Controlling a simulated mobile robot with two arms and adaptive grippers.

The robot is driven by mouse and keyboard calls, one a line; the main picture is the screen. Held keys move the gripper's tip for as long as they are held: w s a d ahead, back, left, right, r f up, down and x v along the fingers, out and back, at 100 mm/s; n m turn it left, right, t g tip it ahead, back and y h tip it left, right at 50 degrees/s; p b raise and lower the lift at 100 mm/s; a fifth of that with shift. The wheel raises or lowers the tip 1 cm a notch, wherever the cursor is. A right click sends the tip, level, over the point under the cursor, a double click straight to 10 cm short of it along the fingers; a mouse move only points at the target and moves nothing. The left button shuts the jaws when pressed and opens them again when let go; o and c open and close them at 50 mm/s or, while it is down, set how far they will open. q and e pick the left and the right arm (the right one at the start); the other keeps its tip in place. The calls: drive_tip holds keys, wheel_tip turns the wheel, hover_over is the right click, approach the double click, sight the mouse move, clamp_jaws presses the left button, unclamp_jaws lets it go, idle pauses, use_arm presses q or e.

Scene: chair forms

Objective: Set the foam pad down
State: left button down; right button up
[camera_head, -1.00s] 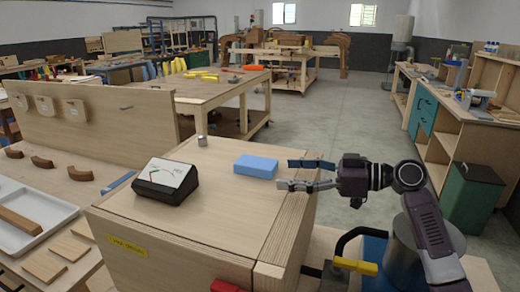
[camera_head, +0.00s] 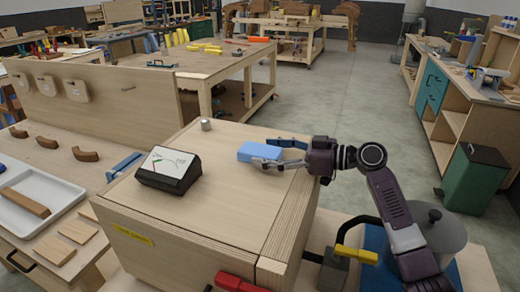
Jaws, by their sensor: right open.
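The foam pad, a light blue block (camera_head: 250,152), lies on the lid of a wooden box (camera_head: 215,212), toward its far right part. My right gripper (camera_head: 270,152) is open at the pad's right end. One finger is on the far side and the other is along the near side, partly covering the pad. I cannot tell whether the fingers touch it. My left gripper is not in view.
A black meter (camera_head: 168,170) stands on the lid left of the pad, and a small metal cylinder (camera_head: 206,125) behind it. A red-handled clamp (camera_head: 238,284) and a yellow-handled one (camera_head: 355,254) sit at the box's front and right. The lid's front is clear.

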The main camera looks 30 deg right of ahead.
drive_tip(key=c, duration=1)
drive_tip(key=shift+r, duration=0.1)
drive_tip(key=shift+c, duration=0.2)
